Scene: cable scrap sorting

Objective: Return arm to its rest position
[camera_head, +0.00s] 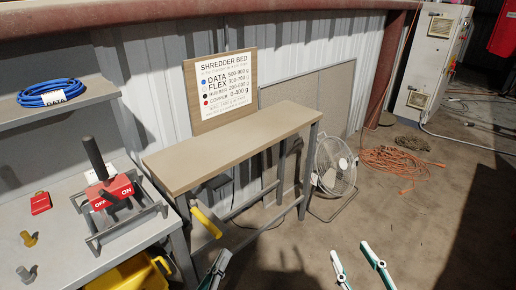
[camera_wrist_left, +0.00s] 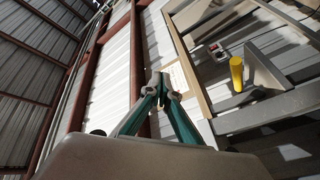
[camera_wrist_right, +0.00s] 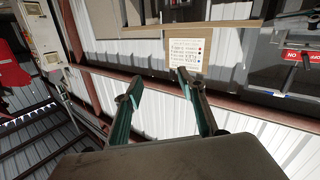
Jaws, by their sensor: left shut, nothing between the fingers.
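My left gripper (camera_head: 216,270) shows at the bottom edge of the head view, in front of the wooden-topped bench. In the left wrist view its two teal fingers (camera_wrist_left: 160,86) meet at the tips, shut with nothing between them. My right gripper (camera_head: 358,255) is at the bottom right of the head view, above the bare floor. In the right wrist view its fingers (camera_wrist_right: 160,82) stand apart, open and empty. Most of both arms is outside the head view.
The bench (camera_head: 232,150) has a clear top, with a sign board (camera_head: 222,90) behind it. A red switch box (camera_head: 110,190) stands on the grey table at left. A yellow bin (camera_head: 130,275) is below it. A fan (camera_head: 334,168) and orange cable (camera_head: 395,163) are on the floor.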

